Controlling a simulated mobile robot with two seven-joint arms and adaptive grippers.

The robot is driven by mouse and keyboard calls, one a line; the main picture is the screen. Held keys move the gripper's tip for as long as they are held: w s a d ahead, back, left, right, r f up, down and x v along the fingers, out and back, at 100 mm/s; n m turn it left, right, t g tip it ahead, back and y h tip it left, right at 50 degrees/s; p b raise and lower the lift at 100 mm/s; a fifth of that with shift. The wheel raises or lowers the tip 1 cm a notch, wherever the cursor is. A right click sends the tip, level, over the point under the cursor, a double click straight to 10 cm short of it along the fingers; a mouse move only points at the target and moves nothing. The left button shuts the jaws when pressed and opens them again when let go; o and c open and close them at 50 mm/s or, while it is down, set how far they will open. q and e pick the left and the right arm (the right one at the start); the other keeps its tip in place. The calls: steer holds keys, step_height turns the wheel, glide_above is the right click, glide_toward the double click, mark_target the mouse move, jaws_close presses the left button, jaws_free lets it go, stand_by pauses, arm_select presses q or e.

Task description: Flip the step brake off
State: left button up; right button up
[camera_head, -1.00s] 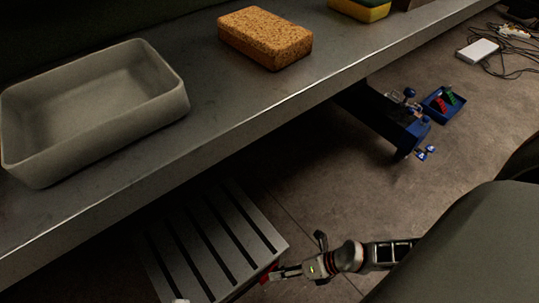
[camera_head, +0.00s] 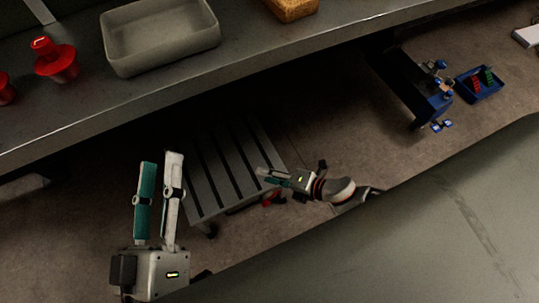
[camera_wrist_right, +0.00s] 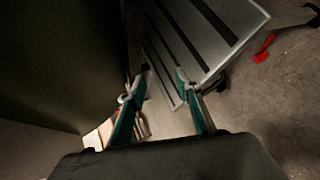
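The grey slatted step (camera_head: 207,182) stands on the floor below the bench; it also shows in the right wrist view (camera_wrist_right: 213,20). Its small red brake (camera_head: 272,199) is low at its near right edge. A red piece, likely the brake, shows right of the step in the right wrist view (camera_wrist_right: 264,48). Whether the brake is on or off I cannot tell. My right gripper (camera_head: 263,176) is by the step's right edge, just above the brake in the picture; its fingers are apart and empty in its wrist view (camera_wrist_right: 162,72). My left gripper (camera_head: 160,160) is open and empty, left of the step.
A metal bench (camera_head: 250,52) overhangs the step and carries a grey tray (camera_head: 165,58), a sponge (camera_head: 291,8) and red knobbed items (camera_head: 55,62). A blue stand (camera_head: 415,95) and blue bin (camera_head: 480,92) are at the right. Floor between is clear.

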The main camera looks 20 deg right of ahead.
arm_select(q)
step_height(320, 180, up, 9)
steer(key=t+h+p, duration=0.1)
steer(key=p, duration=0.3)
steer(key=shift+r+m, duration=0.15)
steer(key=shift+m, duration=0.15)
arm_select(e)
step_height(320, 180, up, 10)
steer(key=w+m+t, duration=0.1)
steer(key=m+t, duration=0.1)
steer(key=m, duration=0.2)
steer(key=shift+w+f+h, duration=0.25)
steer(key=shift+w+h, duration=0.05)
steer(key=shift+w, duration=0.1)
